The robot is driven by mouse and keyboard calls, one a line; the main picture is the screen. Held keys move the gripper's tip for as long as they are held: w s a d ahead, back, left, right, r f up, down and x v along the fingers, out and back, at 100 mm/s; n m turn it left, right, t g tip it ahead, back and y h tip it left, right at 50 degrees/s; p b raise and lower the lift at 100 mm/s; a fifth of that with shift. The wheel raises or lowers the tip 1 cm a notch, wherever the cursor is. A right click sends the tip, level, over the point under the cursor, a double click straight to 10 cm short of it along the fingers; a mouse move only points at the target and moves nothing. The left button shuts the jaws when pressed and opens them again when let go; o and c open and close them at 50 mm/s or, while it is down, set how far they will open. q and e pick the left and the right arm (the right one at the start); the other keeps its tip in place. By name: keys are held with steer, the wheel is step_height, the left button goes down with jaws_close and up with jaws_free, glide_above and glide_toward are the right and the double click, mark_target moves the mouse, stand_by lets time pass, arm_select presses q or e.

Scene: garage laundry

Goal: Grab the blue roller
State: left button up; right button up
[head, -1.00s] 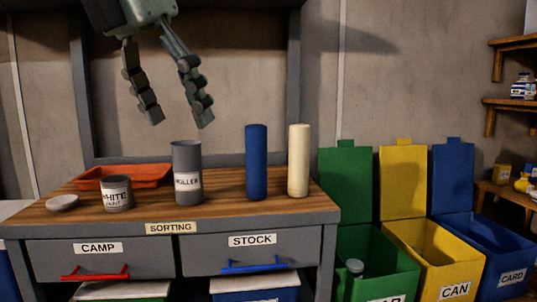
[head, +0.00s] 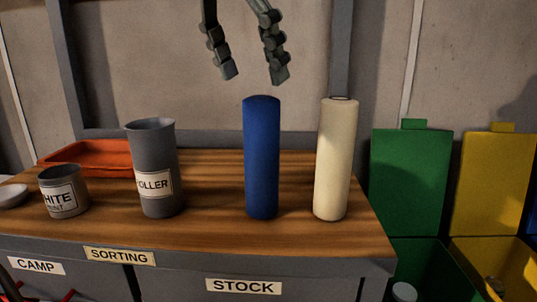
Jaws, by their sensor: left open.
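The blue roller (head: 262,160) stands upright on the wooden top of the sorting bench, right of its middle. My left gripper (head: 254,80) is above the blue roller with its fingers pointing down. Its two fingers are spread apart with nothing between them, and the fingertips appear just above the roller's top. The upper part of the gripper is cut off by the top of the picture. My right gripper is not in view.
A cream roller (head: 333,160) stands close to the right. A grey cup labelled ROLLER (head: 153,170), a WHITE paint can (head: 63,192) and an orange tray (head: 88,158) are to the left. A green bin (head: 411,182) and a yellow bin (head: 492,182) stand right of the bench (head: 215,232).

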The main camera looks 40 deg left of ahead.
mark_target(259, 97)
arm_select(q)
steer(key=shift+x, duration=0.8)
steer(key=x, duration=0.4)
steer(key=shift+w+a+f, duration=0.1)
steer(key=shift+w+f, duration=0.05)
steer(key=shift+f, duration=0.2)
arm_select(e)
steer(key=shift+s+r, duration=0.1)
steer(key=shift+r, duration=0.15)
arm_select(q)
steer(key=shift+c, duration=0.3)
jaws_close()
steer(key=shift+r, duration=0.1)
